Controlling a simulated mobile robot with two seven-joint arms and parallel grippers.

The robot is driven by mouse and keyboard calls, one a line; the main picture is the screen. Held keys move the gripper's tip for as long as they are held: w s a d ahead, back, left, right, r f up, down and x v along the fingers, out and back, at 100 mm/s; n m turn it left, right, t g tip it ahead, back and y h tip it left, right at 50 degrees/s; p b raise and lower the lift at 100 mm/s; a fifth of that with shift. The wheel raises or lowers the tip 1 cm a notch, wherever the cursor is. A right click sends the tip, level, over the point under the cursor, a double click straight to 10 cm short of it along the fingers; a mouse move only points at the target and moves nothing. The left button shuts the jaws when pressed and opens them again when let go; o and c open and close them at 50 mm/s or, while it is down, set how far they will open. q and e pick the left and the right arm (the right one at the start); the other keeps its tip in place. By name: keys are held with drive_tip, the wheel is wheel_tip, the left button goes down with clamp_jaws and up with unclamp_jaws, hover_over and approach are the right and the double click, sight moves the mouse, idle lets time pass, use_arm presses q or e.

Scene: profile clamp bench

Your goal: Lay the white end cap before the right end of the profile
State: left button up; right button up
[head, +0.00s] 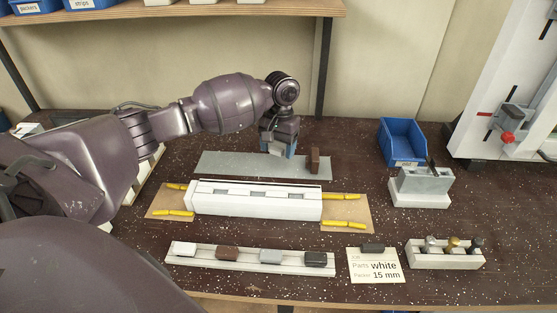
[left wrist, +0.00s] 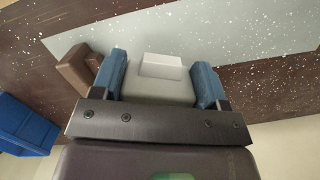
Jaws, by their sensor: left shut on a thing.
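The white profile (head: 258,206) lies in the middle of the bench, its right end over a tan pad (head: 347,212). My left gripper (head: 277,149) is behind it, low over the grey mat (head: 220,165). In the left wrist view, the blue fingers of my left gripper (left wrist: 160,85) are shut on the white end cap (left wrist: 161,66), a pale block with a smaller raised part. Whether the cap touches the mat I cannot tell. A brown end cap (head: 314,160) stands on the mat to the right; it also shows in the left wrist view (left wrist: 79,67). My right gripper is not in view.
A front rail (head: 215,261) holds white, brown, grey and black pieces. A card (head: 375,267) reads "Parts white" and "15 mm". Yellow strips (head: 342,196) lie on the pads. To the right are a blue bin (head: 402,142), a grey clamp block (head: 425,186) and a small holder (head: 443,260).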

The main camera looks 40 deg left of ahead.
sight(278, 168)
use_arm(q)
wheel_tip(278, 168, down, 5)
drive_tip(key=shift+r+b, duration=0.2)
drive_tip(key=shift+b, duration=0.25)
drive_tip(key=shift+r, duration=0.1)
drive_tip(key=o, duration=0.9)
